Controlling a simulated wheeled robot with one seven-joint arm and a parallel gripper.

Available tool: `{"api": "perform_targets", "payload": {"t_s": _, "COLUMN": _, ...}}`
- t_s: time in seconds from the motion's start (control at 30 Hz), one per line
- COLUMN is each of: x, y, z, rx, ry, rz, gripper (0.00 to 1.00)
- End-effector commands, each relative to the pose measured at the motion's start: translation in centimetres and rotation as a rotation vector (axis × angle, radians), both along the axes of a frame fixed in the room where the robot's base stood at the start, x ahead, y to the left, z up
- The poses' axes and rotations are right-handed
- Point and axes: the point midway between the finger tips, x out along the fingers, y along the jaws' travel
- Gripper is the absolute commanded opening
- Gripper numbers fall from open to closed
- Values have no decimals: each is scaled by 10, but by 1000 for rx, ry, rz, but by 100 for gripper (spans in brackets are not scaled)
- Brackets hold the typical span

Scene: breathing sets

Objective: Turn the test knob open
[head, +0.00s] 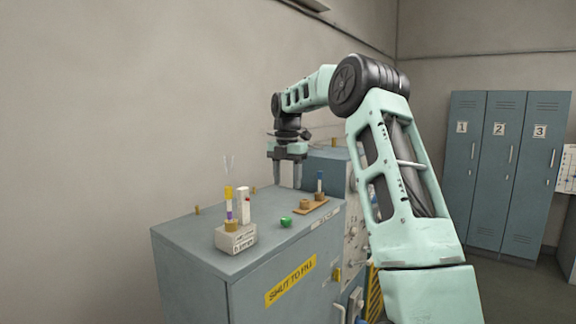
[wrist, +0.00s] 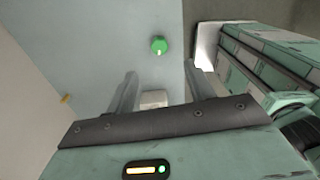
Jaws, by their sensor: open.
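A small green knob (head: 286,222) sits on the grey cabinet top (head: 190,240), in front of my gripper in the head view. In the wrist view the green knob (wrist: 159,45) shows as a round cap with a pale mark, beyond my fingertips and apart from them. No label is readable by it. My gripper (head: 287,187) points down above the far part of the cabinet top, its fingers spread and empty. In the wrist view my gripper (wrist: 166,80) has a pale block (wrist: 154,98) showing between its fingers, lower down.
A white block (head: 236,239) with upright yellow and purple pieces stands left of the knob. A wooden holder (head: 311,206) with a blue-topped piece stands to its right. A yellow label (head: 290,281) is on the cabinet front. Blue lockers (head: 506,170) stand at the right wall.

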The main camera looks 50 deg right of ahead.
Motion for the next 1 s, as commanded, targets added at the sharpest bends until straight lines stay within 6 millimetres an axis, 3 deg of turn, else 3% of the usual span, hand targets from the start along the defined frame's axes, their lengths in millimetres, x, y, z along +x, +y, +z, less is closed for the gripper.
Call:
{"api": "perform_targets", "payload": {"t_s": 0.2, "x": 1, "y": -1, "z": 42, "rx": -1, "ry": -3, "rz": 1, "gripper": 53}}
{"api": "perform_targets", "payload": {"t_s": 0.37, "x": 0, "y": -1, "z": 57, "rx": -1, "ry": -1, "rz": 0, "gripper": 53}}
{"api": "perform_targets", "payload": {"t_s": 1.0, "x": 0, "y": -1, "z": 62, "rx": -1, "ry": 0, "rz": 0, "gripper": 53}}
